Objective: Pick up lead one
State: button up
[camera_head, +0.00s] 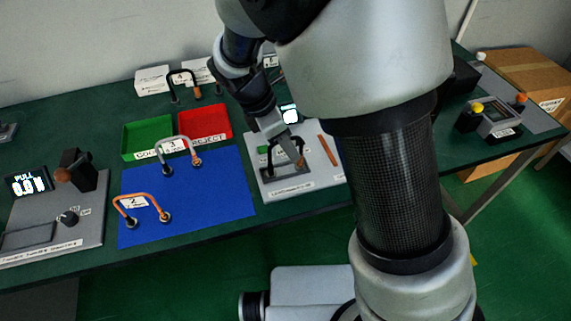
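Several U-shaped leads are in view. A copper lead (143,199) labelled 2 and a grey lead (177,141), its label too small to read surely, stand on the blue mat (215,190). A black lead (183,72) with a copper-coloured end stands at the back near white cards; its label is not clearly readable. Another dark lead shape (270,157) is on the grey tester (290,187), partly hidden by my gripper. I cannot tell which is lead one. My gripper (297,158) reaches down over the tester; its fingertips are too small to show whether they hold anything.
A green tray (146,139) and a red reject tray (205,122) sit behind the mat. A pull tester (52,220) reading about 0.0 stands at left. A button box (495,120) and a cardboard box (530,75) are at right. My arm hides the table's middle right.

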jog(key=shift+x, duration=1.15)
grip_shut()
